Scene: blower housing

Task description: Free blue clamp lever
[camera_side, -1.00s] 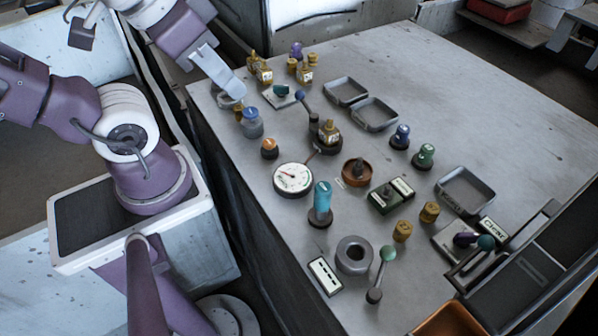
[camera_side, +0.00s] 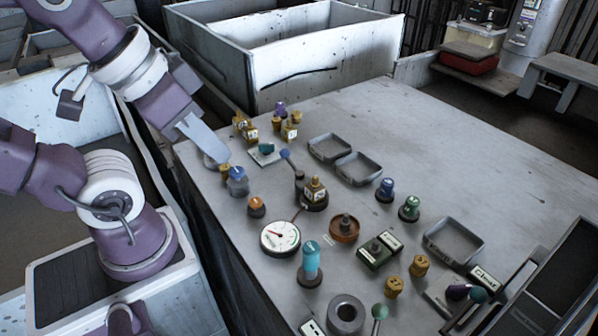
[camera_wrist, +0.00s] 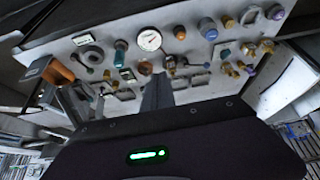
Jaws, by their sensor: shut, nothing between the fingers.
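The blue-knobbed lever (camera_side: 286,154) stands tilted on a dark post beside a round dark base (camera_side: 314,201) in the middle of the table in the side view. A brass piece with a white label (camera_side: 314,187) sits on that base. My gripper (camera_side: 223,161) is shut and empty, a pale flat shape above the table's left edge, to the left of the lever and apart from it. In the wrist view my dark fingers (camera_wrist: 157,92) show together at the centre.
A blue-capped jar (camera_side: 237,181) and an orange-topped knob (camera_side: 256,206) stand left of the lever. A white dial gauge (camera_side: 280,237) and a tall teal handle (camera_side: 311,257) stand nearer the front. Grey trays (camera_side: 330,148) lie behind. The table's far right is clear.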

